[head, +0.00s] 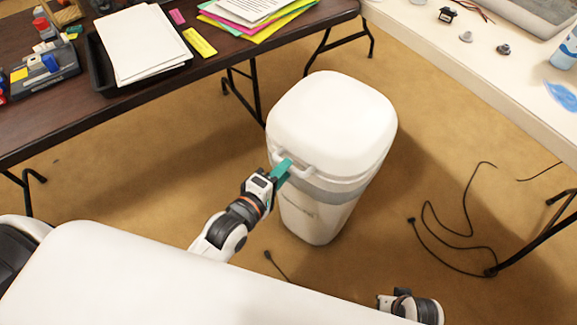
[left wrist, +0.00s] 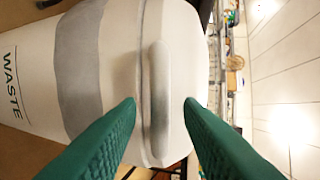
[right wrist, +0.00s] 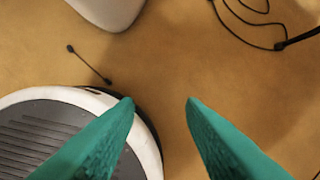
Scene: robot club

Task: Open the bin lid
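A white waste bin (head: 318,212) stands on the floor with its white lid (head: 332,118) down. A grey band runs below the lid; the left wrist view shows the word WASTE on the body (left wrist: 25,75). A white handle (head: 290,160) sticks out from the lid's front; it also shows in the left wrist view (left wrist: 159,95). My left gripper (head: 282,170) is at the handle. In the left wrist view its green fingers (left wrist: 161,103) are apart, one on each side of the handle, with gaps visible. My right gripper (right wrist: 160,103) is open and empty above the floor, away from the bin.
A dark table (head: 215,52) with papers stands behind the bin at left. A light table (head: 480,65) is at right. Black cables (head: 450,230) lie on the floor to the bin's right. My base is in front. The floor between bin and right table is otherwise clear.

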